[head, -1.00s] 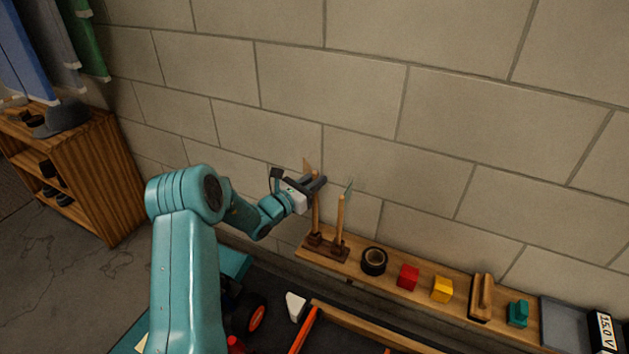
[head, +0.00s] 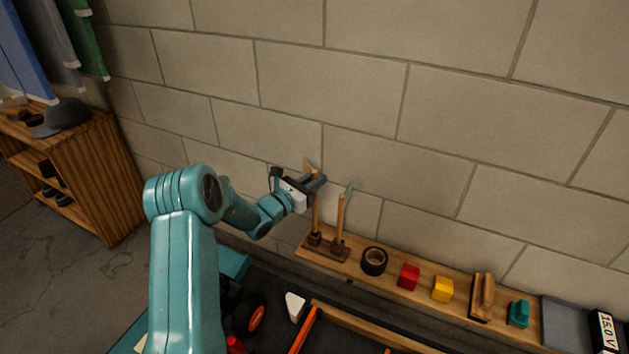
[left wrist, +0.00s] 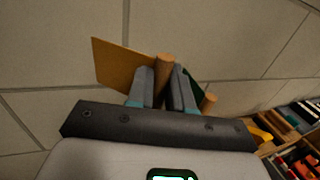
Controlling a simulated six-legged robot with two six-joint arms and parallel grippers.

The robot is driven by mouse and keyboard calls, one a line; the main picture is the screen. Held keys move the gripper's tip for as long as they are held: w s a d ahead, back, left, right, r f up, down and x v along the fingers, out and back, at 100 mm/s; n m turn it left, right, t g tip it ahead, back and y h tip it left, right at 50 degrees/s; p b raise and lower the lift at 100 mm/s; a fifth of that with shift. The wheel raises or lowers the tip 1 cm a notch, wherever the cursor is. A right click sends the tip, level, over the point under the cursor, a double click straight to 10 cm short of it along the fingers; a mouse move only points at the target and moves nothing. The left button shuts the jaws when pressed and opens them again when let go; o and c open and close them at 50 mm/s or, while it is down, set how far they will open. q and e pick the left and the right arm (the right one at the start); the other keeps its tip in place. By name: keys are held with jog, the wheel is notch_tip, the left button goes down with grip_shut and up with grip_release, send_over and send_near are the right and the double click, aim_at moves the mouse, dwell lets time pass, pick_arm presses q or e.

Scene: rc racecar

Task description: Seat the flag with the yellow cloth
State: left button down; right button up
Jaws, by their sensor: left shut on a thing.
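The flag with the yellow cloth shows its cloth (left wrist: 120,68) and wooden pole (left wrist: 164,70) in the left wrist view. In the head view its pole (head: 315,212) stands upright over the left socket of a dark wooden stand (head: 326,250). My left gripper (head: 318,184) is shut on the upper pole, also seen between the fingers in the left wrist view (left wrist: 164,92). I cannot tell how deep the pole's foot sits in the socket. A second flag with a green cloth (head: 348,196) stands in the right socket, beside the gripper. My right gripper is out of view.
The stand is on a wooden wall shelf with a tape roll (head: 374,261), red block (head: 408,277), yellow block (head: 442,289), brush (head: 482,296) and teal item (head: 518,313) to its right. The block wall (head: 400,150) is close behind the flags.

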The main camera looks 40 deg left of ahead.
pick_arm(q)
jog(key=shift+f, duration=0.15)
dwell(0.8)
jog(key=shift+f+b, duration=2.45)
jog(key=shift+f, duration=0.25)
jog(key=c, duration=0.9)
grip_release()
jog(key=shift+r, duration=0.1)
jog(key=shift+c, duration=0.2)
jog(key=shift+s, duration=0.1)
jog(key=s+p, duration=0.3)
jog(key=s, duration=1.3)
